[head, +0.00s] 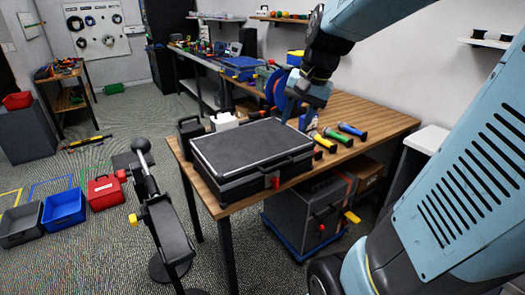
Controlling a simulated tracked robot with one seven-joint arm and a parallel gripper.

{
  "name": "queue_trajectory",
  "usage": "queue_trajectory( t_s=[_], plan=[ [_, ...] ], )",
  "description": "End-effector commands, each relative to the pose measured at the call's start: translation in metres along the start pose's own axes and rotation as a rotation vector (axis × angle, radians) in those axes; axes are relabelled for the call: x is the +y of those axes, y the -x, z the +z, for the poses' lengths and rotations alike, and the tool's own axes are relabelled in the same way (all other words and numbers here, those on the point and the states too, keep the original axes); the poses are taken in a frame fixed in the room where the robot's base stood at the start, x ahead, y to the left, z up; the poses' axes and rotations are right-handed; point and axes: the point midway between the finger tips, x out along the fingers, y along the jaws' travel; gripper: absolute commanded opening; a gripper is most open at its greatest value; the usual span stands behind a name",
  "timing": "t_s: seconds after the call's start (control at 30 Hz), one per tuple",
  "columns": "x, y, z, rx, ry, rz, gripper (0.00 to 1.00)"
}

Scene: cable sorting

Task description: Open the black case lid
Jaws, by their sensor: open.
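The black case (252,152) lies flat on the wooden table (380,108), near its front left corner. Its lid is down, with a pale rim line around the top. A handle and latches show on its front side, with a small red piece at the front right corner. My gripper (302,122) points down beside the case's far right edge. Its fingers are small and partly hard to make out; it looks empty. I cannot tell whether a fingertip touches the case.
Several coloured-handled tools (345,133) lie right of the case. A blue reel (277,88) stands behind my gripper. A black stand with a lever (160,215) stands in front left of the table. A dark cabinet (312,212) sits under the table. Bins (64,207) are on the floor at left.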

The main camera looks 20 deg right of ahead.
Motion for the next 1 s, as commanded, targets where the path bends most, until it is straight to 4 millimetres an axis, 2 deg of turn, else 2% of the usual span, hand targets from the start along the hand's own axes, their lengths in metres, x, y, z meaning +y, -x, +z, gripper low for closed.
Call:
queue_trajectory(
  t_s=[0.03,0.4,0.6,0.8,1.0],
  plan=[
    [0.001,-0.006,-0.012,-0.027,-0.053,-0.002,0.42],
    [0.013,-0.053,-0.088,-0.192,-0.453,-0.021,0.42],
    [0.025,-0.08,-0.123,-0.259,-0.637,-0.022,0.42],
    [0.032,-0.093,-0.139,-0.29,-0.726,-0.022,0.42],
    [0.032,-0.105,-0.138,-0.296,-0.737,-0.021,0.42]
  ],
)
